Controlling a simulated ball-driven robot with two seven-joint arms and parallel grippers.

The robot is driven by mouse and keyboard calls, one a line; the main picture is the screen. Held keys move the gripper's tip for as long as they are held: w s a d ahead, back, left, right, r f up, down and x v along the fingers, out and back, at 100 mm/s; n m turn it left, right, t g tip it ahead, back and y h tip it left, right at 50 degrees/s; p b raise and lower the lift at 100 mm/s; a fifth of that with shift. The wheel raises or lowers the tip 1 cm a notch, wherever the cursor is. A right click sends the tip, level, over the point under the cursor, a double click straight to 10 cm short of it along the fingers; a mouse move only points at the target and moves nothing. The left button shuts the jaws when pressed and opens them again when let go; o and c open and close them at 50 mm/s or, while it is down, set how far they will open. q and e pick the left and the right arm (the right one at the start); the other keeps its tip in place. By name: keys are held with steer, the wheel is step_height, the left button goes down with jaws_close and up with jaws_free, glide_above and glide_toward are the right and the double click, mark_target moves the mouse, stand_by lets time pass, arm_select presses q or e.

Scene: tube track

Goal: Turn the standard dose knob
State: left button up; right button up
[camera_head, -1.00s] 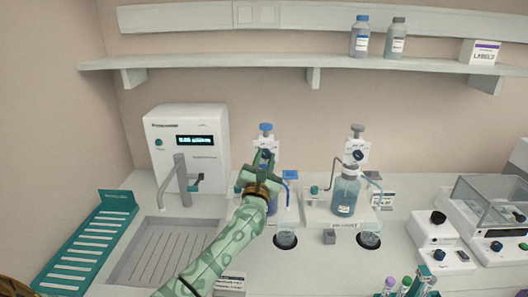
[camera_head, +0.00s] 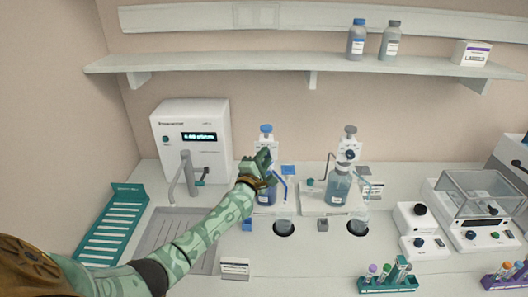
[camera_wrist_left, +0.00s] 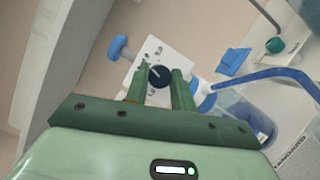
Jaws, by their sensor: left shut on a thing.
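The left dispenser, with a blue top (camera_head: 266,129), stands at the back of the bench, above a bottle of blue liquid (camera_head: 267,194). My left gripper (camera_head: 264,158) reaches its front from the lower left and covers the knob in the head view. In the left wrist view, the dark blue round dose knob (camera_wrist_left: 159,76) on the white plate (camera_wrist_left: 146,58) sits between the tips of my left gripper (camera_wrist_left: 160,80), which is shut on it. My right gripper is not in view.
A second dispenser with a grey top (camera_head: 350,130) and dark knob stands to the right. A white machine (camera_head: 191,140) with a tap and sink stands left. Beakers (camera_head: 284,222) sit in front of the dispensers. A tube rack (camera_head: 388,281) stands front right.

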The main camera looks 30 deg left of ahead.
arm_select(q)
steer(key=shift+m+p, duration=0.35)
steer(key=shift+m, duration=0.05)
steer(key=shift+f, duration=0.1)
steer(key=o, duration=1)
steer(key=v, duration=0.5)
steer(key=p+v, duration=0.1)
steer(key=v, duration=0.5)
steer(key=p+v, duration=0.1)
steer(key=v, duration=0.4)
steer(key=shift+s+r, duration=0.25)
steer(key=shift+r, duration=0.05)
